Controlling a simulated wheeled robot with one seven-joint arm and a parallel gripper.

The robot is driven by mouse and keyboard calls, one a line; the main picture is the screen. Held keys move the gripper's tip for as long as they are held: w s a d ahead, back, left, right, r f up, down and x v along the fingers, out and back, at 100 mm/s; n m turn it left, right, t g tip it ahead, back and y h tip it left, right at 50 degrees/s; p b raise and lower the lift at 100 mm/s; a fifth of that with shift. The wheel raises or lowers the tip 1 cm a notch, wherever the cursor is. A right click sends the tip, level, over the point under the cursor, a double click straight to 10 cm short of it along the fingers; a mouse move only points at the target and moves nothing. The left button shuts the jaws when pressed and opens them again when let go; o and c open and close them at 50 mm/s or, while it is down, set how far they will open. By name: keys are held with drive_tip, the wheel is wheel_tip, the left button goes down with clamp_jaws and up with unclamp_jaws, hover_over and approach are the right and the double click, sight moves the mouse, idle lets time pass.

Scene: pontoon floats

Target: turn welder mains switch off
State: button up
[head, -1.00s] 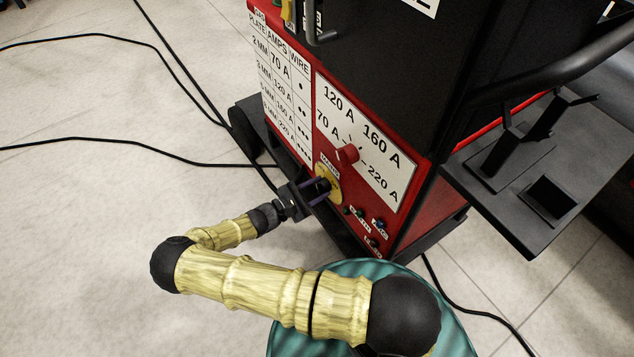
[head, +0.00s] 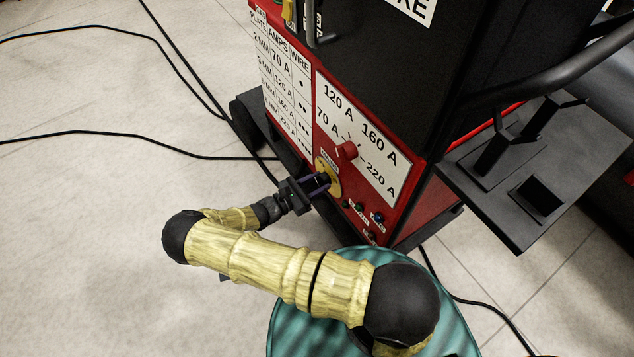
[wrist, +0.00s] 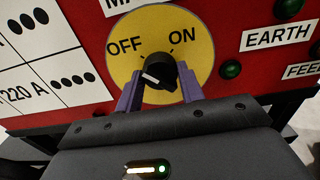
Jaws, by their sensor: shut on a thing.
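The welder mains switch is a black knob (wrist: 160,66) on a round yellow plate (wrist: 200,38) marked OFF at upper left and ON at upper right. A white mark shows on the knob's near, lower-left face; I cannot tell surely which word the knob points to. My gripper (wrist: 159,84) has its purple fingers on both sides of the knob and is shut on it. In the head view, my gripper (head: 318,183) reaches the yellow plate (head: 334,182) low on the welder's red front, and its fingers mostly hide the knob.
A red dial (head: 347,151) sits above the switch on the white amps scale. Green lamps (wrist: 231,69) and EARTH and FEED labels lie to its right. A black side shelf (head: 500,210) juts out at right. Black cables (head: 120,133) cross the floor at left.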

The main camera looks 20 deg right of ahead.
drive_tip(key=shift+f, duration=0.1)
drive_tip(key=o, duration=1)
drive_tip(key=p+v, duration=0.1)
drive_tip(key=v, duration=1.6)
drive_tip(key=shift+a+p, duration=0.2)
drive_tip(key=shift+p, duration=0.1)
drive_tip(key=shift+s+d, duration=0.1)
